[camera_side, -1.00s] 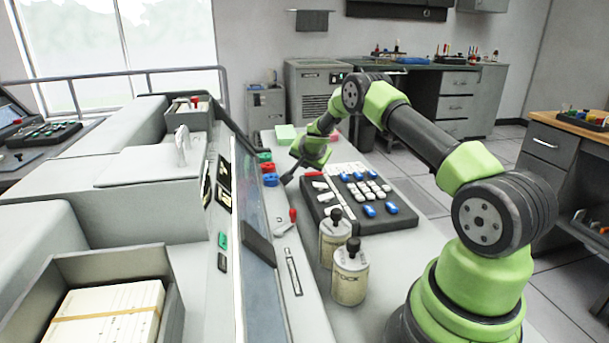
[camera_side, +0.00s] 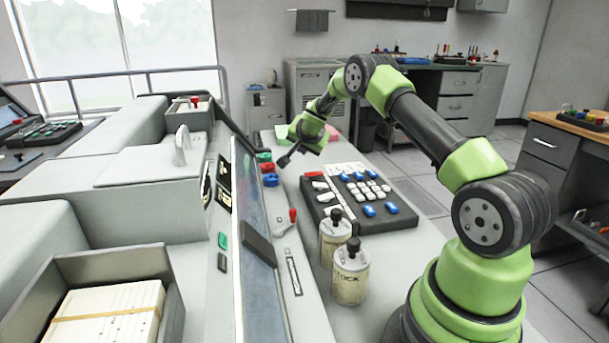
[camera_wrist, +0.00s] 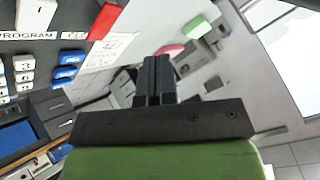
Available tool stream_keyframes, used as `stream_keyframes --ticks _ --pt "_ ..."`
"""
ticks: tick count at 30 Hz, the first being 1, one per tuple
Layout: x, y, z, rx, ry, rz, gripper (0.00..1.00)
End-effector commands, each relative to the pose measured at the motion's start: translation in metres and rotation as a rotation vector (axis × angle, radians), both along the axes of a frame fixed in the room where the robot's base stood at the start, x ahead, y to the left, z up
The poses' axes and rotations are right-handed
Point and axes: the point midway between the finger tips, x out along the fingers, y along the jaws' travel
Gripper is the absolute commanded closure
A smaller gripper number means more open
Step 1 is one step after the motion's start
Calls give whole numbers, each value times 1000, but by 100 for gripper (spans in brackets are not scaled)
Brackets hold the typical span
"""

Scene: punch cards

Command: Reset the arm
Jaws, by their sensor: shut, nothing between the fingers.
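My gripper (camera_side: 284,161) is at the end of my green and black arm, raised above the far left end of the dark key panel (camera_side: 407,214). Its fingers point down and to the left. In the wrist view my gripper (camera_wrist: 154,62) shows with its two dark fingers together and nothing between them. Part of the key panel (camera_wrist: 50,50) is at the left of that view, with white, blue and red keys. The fingers look apart from the panel in the side view.
Two cream bottles with black tops (camera_side: 350,275) (camera_side: 333,238) stand in front of the key panel. A machine with green, red and blue buttons (camera_side: 270,180) and a red-tipped lever (camera_side: 292,216) is on the left. A tray of cards (camera_side: 110,310) is at front left.

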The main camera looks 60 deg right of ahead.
Motion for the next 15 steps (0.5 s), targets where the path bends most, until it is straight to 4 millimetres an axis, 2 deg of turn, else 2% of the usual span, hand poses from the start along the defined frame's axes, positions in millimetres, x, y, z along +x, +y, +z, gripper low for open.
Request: stream_keyframes --ticks 4,7,11,15 --pt "0 1 3 -2 1 3 100" --pt "2 11 20 -10 5 20 100" --pt "-2 43 68 -28 29 78 100" --pt "-22 95 125 -38 71 176 100"
